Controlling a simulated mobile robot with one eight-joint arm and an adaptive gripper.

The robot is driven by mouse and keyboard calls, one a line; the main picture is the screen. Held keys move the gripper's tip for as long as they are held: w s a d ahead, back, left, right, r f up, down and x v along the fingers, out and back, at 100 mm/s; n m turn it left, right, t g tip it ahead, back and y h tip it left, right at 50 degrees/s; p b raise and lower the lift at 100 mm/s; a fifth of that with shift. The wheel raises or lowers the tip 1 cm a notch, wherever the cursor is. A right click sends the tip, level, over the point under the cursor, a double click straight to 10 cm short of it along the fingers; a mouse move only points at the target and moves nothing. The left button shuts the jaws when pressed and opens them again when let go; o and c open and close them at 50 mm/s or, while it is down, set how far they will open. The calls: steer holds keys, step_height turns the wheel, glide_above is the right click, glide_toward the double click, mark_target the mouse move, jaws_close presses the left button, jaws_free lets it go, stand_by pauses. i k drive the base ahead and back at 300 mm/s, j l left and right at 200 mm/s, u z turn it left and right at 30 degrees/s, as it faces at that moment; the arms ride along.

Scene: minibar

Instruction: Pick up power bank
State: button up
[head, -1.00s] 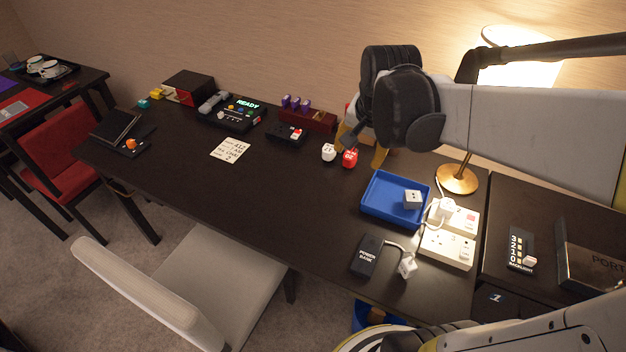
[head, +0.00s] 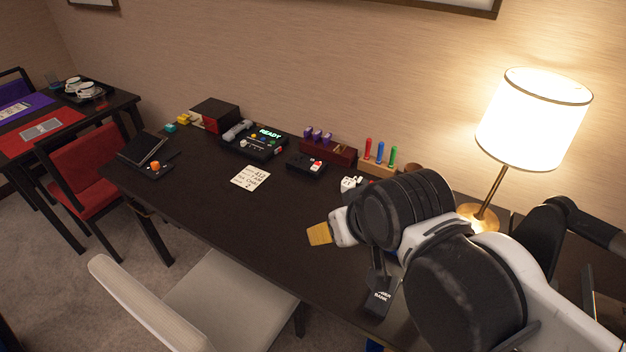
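I see nothing held at the visible tip.
A lit lamp (head: 535,125) stands behind my arm. A white die (head: 350,184), a pen holder (head: 377,168), a black box with a red button (head: 306,163) and a note (head: 250,179) are on the desk (head: 215,205). A chair (head: 225,295) stands in front.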

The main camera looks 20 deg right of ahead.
mark_target(378, 304)
steer(key=k+j+z, duration=0.15)
steer(key=j+z, duration=0.15)
steer(key=j, duration=0.25)
steer(key=k+j+z, duration=0.3)
steer(key=j, duration=0.25)
steer(key=k+j+z, duration=0.3)
steer(key=j, duration=0.2)
steer(key=k+j+z, duration=0.3)
steer(key=i+j, duration=0.05)
steer(key=j, duration=0.05)
